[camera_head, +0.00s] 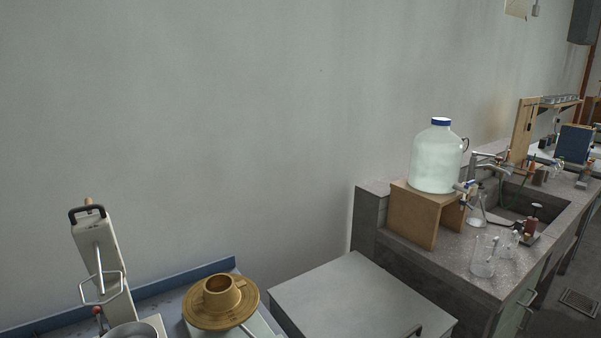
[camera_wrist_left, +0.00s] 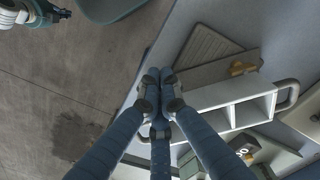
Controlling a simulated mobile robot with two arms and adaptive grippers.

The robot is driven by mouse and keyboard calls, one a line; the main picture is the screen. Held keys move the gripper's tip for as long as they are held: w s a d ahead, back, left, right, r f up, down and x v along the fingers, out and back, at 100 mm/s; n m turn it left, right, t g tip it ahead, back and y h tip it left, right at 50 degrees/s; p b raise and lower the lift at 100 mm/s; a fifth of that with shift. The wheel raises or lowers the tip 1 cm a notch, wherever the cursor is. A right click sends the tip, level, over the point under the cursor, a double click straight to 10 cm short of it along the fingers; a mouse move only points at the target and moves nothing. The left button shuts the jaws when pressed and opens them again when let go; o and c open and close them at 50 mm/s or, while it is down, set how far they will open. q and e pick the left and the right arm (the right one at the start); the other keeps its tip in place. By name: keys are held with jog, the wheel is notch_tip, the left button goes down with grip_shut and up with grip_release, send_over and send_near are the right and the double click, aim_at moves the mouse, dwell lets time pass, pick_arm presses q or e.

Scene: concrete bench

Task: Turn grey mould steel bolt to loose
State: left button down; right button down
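I cannot make out the grey mould steel bolt with certainty in either view. The left wrist view shows my left gripper (camera_wrist_left: 160,82) with its blue-grey fingers drawn together at the tips and nothing seen between them. It appears above the edge of a light grey bench top. A pale frame with open compartments (camera_wrist_left: 239,109) and a rounded metal handle lies just right of the fingertips. Part of a blue and white robot hand or arm shows in the top left corner; its fingers are not clear. Neither gripper shows in the head view.
In the head view, a brass flanged collar (camera_head: 242,303) and a pale stand with a wire bail (camera_head: 95,254) are at the lower left. A grey cabinet top (camera_head: 352,296) is clear. A large bottle (camera_head: 436,160) stands on a wooden stool (camera_head: 407,222) near glassware and a sink.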

pick_arm(q)
jog(key=shift+f, duration=0.2)
jog(key=shift+w+d+p, duration=0.2)
jog(key=shift+w+p, duration=0.4)
dwell(1.0)
jog(key=shift+p, duration=0.5)
jog(key=shift+s+p, duration=0.45)
jog(key=shift+p, duration=0.3)
notch_tip(320, 180, up, 6)
jog(key=p, duration=0.8)
